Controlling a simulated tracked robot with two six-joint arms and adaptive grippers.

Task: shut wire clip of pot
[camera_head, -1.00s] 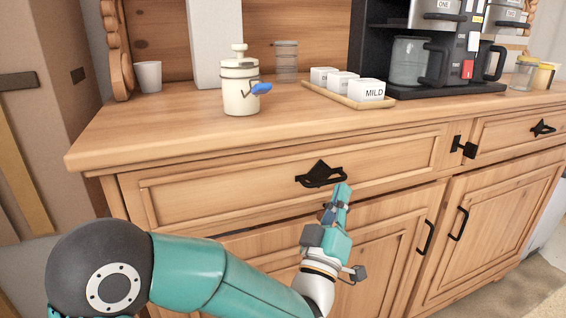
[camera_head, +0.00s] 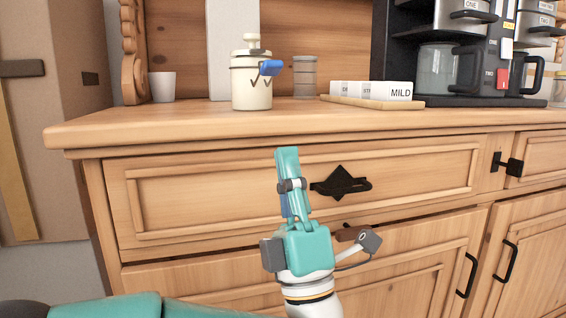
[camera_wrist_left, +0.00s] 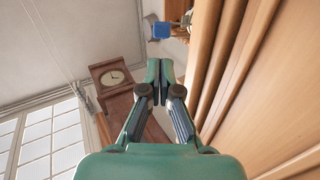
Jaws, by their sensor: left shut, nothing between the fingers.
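The pot (camera_head: 252,88) is a cream jar with a knobbed lid, upright on the dresser top near its left part. Its wire clip shows as a blue tab (camera_head: 270,68) sticking out to the right near the lid, with thin dark wire below it. In the left wrist view the blue tab (camera_wrist_left: 161,30) is beyond the fingertips, at the top. My left gripper (camera_head: 287,155) is shut and empty, pointing up in front of the top drawer, below the dresser's edge and below the pot, apart from it. My right gripper is out of view.
A glass jar (camera_head: 304,77) stands right of the pot, and a white cup (camera_head: 161,87) left. A tray (camera_head: 425,103) with white boxes and a black coffee machine (camera_head: 447,67) stand further right. The dresser top's front edge (camera_head: 220,128) and a black drawer handle (camera_head: 341,184) are near my gripper.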

